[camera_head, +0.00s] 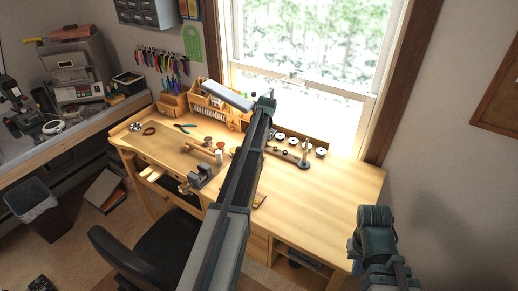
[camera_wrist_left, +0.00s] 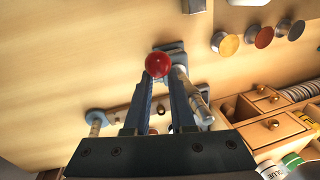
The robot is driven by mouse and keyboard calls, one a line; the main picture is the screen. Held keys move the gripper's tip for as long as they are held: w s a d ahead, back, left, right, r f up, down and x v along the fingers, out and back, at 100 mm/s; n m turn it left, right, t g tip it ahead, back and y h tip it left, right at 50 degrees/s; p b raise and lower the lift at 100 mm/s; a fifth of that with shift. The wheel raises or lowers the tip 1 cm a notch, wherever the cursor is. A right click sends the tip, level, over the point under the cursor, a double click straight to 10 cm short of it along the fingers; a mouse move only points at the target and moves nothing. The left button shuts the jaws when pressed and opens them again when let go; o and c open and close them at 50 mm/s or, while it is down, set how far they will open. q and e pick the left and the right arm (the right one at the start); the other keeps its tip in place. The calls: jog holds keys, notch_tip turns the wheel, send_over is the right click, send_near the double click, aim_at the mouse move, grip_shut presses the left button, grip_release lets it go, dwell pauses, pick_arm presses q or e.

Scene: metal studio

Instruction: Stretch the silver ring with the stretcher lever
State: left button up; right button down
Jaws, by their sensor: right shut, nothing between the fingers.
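In the left wrist view a red ball knob (camera_wrist_left: 158,65), seemingly the end of the stretcher lever, shows at the fingertips of my left gripper (camera_wrist_left: 163,77). The two fingers stand apart with a gap between them; whether they touch the knob I cannot tell. A steel stretcher (camera_wrist_left: 195,92) with a grey base plate stands beside and behind the right finger. I cannot make out the silver ring. My right gripper (camera_head: 375,218) is shut and empty, right of the bench.
The wooden workbench (camera_head: 350,184) has a clear right end. A vise (camera_head: 200,176) sits at the front edge, and pliers (camera_head: 184,129) lie at the left. A black chair (camera_head: 135,243) stands before the bench.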

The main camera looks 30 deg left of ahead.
pick_arm(q)
jog(key=shift+o, duration=1.1)
jog(key=shift+f, duration=0.1)
notch_tip(320, 180, up, 14)
jog(key=d+p, duration=0.2)
jog(key=p, duration=1.1)
jog(key=shift+s+d+p, duration=0.2)
jog(key=shift+s+p, duration=0.15)
jog(key=shift+s, duration=0.1)
jog(key=shift+f, duration=0.15)
